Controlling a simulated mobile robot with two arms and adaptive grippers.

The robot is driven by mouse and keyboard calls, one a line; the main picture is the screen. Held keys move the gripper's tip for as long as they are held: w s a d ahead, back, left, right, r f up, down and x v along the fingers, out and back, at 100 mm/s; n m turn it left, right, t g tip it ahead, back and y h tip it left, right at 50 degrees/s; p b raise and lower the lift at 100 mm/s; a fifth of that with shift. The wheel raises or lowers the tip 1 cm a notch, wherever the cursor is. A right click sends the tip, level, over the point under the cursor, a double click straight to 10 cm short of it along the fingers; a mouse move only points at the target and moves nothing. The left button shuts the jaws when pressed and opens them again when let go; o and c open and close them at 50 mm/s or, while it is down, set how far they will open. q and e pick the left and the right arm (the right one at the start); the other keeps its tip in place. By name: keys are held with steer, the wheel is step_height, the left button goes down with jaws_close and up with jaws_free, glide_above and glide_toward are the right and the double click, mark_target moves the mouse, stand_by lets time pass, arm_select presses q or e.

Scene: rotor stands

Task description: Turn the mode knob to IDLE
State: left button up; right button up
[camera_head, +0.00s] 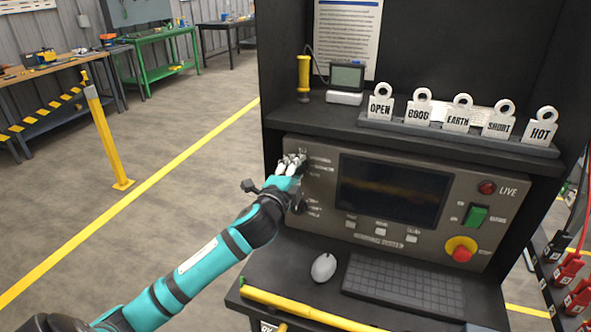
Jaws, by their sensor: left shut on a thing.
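The grey control panel (262,152) stands in the black cabinet. My left gripper (296,162) reaches the panel's upper left corner and is shut on a dark knob there, which its fingers mostly hide. Small labels sit to the right of this knob, too small to read surely. A second dark knob (298,206) is below it, partly covered by my left arm, with its own small labels. I cannot read which knob is the mode knob, or where the gripped knob points. My right gripper is not in view.
The panel also holds a dark screen (390,190), a green switch (475,217) and a red-on-yellow stop button (461,250). A mouse (323,267) and keyboard (403,288) lie below. Several white tags (380,107) stand on the shelf above. A yellow bar (310,312) runs along the front edge.

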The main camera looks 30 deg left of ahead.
arm_select(q)
steer(key=shift+f, duration=0.1)
stand_by(0.5)
steer(key=o, duration=1.1)
steer(key=shift+o, duration=0.2)
steer(key=v, duration=1.2)
steer(key=shift+f, duration=0.1)
